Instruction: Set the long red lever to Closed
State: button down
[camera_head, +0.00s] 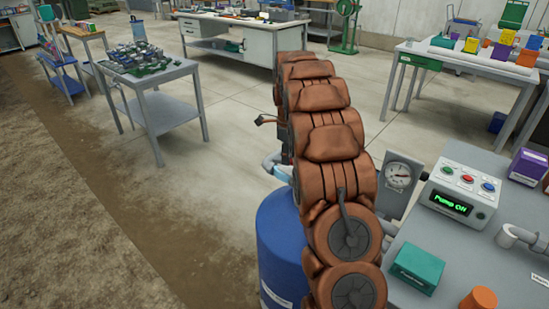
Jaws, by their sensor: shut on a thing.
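My arm rises through the middle of the view and bends over at the top, hiding most of what is behind it. A small dark and reddish part (267,119) sticks out to the left from behind the arm, above a grey pipe (270,160) and a blue barrel (279,240). I cannot tell whether this part is the long red lever or a piece of my gripper. No lever can be made out clearly, nor its position. My gripper's fingers cannot be made out; the arm covers that area.
A pressure gauge (398,176) stands right of my arm. A side table (165,77) stands left; the floor between is clear.

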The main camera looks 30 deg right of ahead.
jog(key=shift+d, duration=0.3)
jog(key=c, duration=1.2)
grip_release()
jog(key=shift+o, duration=1)
jog(key=shift+a, duration=0.1)
jog(key=shift+r, duration=0.1)
notch_tip(320, 180, up, 12)
